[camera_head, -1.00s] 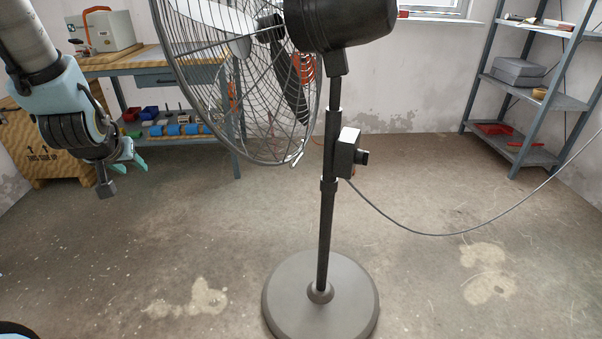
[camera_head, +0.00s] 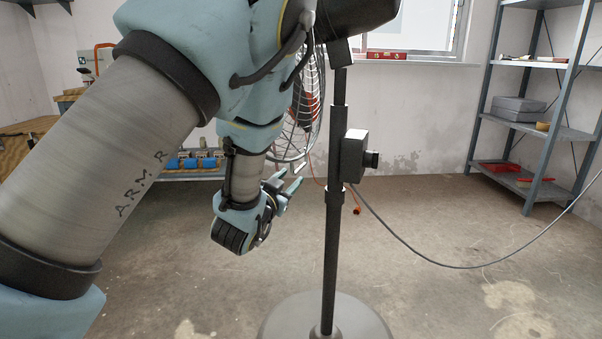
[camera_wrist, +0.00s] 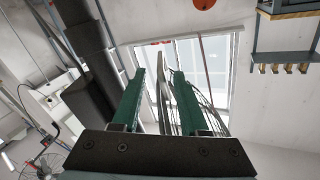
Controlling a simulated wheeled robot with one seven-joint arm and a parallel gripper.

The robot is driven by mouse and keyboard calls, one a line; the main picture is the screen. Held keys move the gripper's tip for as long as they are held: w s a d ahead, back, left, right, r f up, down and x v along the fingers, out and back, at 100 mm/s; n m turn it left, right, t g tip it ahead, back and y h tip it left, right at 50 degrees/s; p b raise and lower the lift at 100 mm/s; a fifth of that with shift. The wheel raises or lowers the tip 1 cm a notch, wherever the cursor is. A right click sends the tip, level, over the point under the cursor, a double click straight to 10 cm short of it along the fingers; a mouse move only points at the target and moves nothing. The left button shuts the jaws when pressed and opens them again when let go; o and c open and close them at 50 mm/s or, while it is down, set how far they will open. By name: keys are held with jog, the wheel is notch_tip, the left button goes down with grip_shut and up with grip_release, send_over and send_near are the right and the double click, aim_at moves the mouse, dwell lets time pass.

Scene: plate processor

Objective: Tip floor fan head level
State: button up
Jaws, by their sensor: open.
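The floor fan's dark motor head (camera_head: 362,14) sits at the top edge of the head view, partly cut off. Its wire cage (camera_head: 308,115) shows behind my arm, mostly hidden. The black pole (camera_head: 331,230) with its control box (camera_head: 353,156) rises from a round grey base (camera_head: 318,318). My gripper (camera_head: 289,184) is left of the pole, below the cage, with its fingers apart and pointing up to the right. In the wrist view my gripper's green fingers (camera_wrist: 160,95) are open, and curved cage wires (camera_wrist: 203,98) show between and beyond them. Contact is not clear.
A grey cable (camera_head: 430,262) hangs from the control box to the right. A metal shelf (camera_head: 530,125) stands at the right wall. A workbench with several small bins (camera_head: 195,163) is behind my arm.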

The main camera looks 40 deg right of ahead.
aim_at(306, 163)
jog(key=x, duration=0.8)
jog(key=shift+d+b, duration=0.15)
jog(key=shift+b, duration=0.15)
grip_shut()
dwell(1.0)
